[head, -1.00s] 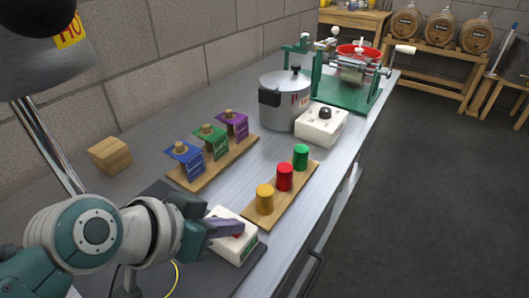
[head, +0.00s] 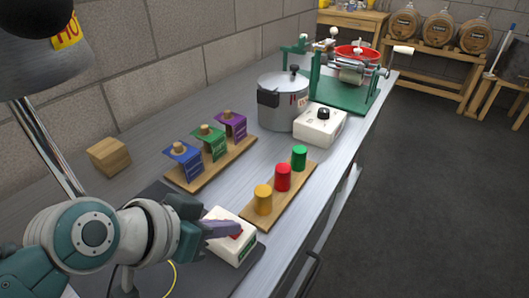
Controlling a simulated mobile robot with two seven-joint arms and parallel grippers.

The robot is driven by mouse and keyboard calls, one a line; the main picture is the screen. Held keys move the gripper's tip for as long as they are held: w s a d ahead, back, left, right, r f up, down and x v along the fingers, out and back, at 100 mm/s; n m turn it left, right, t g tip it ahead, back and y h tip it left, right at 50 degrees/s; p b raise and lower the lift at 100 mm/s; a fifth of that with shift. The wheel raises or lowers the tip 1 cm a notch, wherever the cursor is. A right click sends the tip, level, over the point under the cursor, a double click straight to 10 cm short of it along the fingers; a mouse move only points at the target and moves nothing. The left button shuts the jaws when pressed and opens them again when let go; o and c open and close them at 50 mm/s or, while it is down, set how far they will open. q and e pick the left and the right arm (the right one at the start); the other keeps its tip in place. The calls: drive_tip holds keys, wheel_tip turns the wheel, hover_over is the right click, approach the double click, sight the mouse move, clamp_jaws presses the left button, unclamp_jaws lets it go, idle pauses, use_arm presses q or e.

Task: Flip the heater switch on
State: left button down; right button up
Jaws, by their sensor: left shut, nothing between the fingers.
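My right gripper is not in view.
A wooden board (head: 288,203) with yellow, red and green cylinders lies just beyond the box. Another board holds blue, green and purple stands (head: 230,126). A metal pot (head: 286,112), a white knob box (head: 320,125) and a green-framed machine (head: 345,93) stand farther back.

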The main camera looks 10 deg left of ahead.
use_arm(q)
drive_tip(key=shift+w+a, duration=0.1)
drive_tip(key=shift+a, duration=0.5)
drive_tip(key=shift+r, duration=0.1)
drive_tip(key=shift+d, duration=0.1)
drive_tip(key=shift+r, duration=0.3)
wheel_tip(320, 180, up, 4)
drive_tip(key=p, duration=0.5)
drive_tip(key=shift+d+r, duration=0.1)
drive_tip(key=shift+d, duration=0.05)
drive_tip(key=s+d+p+v, duration=0.1)
drive_tip(key=v, duration=0.8)
drive_tip(key=shift+s, duration=0.2)
drive_tip(key=shift+d, duration=0.1)
